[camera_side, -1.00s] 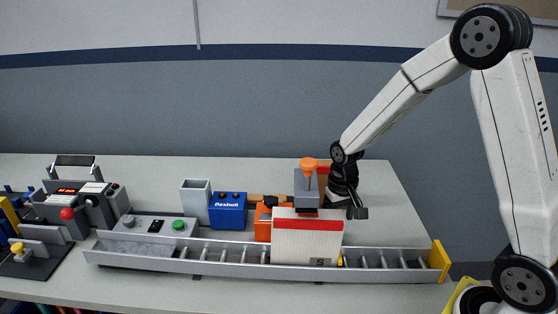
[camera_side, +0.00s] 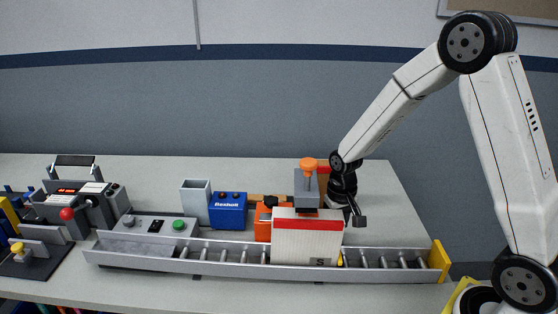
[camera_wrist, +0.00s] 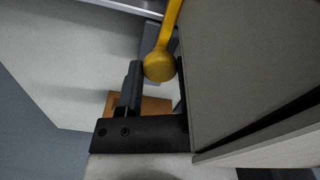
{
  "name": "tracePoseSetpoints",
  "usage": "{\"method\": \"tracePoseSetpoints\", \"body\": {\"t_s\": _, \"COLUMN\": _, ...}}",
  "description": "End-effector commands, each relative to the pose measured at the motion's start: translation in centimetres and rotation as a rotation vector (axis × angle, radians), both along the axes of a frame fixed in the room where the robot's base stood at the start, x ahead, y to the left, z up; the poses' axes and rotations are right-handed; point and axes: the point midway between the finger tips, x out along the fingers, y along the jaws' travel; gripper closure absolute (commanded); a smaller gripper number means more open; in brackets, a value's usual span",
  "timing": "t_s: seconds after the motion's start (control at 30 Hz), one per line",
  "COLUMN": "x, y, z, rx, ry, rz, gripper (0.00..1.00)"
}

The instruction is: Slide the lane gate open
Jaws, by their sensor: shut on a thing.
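A yellow ball knob (camera_wrist: 159,66) on a yellow rod shows in the wrist view; I take it as the lane gate's handle. My gripper (camera_wrist: 156,86) has one dark finger on each side of the knob and is shut on it. In the side view my gripper (camera_side: 352,215) points down just behind and right of a pale carton with a red stripe (camera_side: 306,240). The carton hides the knob there. A small yellow piece (camera_side: 340,260) shows at the carton's lower right edge. The gate's own panel cannot be made out.
The carton stands in a grey roller lane (camera_side: 225,262) with a yellow end plate (camera_side: 439,260). Behind it are an orange-topped grey device (camera_side: 307,185), a blue box (camera_side: 228,211) and a green-button panel (camera_side: 155,226). The table is clear right of my gripper.

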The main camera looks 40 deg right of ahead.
Motion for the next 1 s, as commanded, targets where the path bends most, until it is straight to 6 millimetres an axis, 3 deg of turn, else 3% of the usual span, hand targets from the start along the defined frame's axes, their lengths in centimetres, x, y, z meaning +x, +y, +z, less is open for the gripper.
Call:
{"method": "tracePoseSetpoints", "body": {"t_s": 0.17, "x": 0.7, "y": -0.7, "z": 0.0, "rx": 0.000, "ry": 0.000, "rz": -0.001, "gripper": 1.00}}
{"method": "tracePoseSetpoints", "body": {"t_s": 0.6, "x": 4.9, "y": -4.8, "z": 0.0, "rx": 0.000, "ry": -0.003, "rz": -0.003, "gripper": 1.00}}
{"method": "tracePoseSetpoints", "body": {"t_s": 1.0, "x": 5.5, "y": -5.4, "z": 0.1, "rx": -0.004, "ry": -0.009, "rz": -0.001, "gripper": 1.00}}
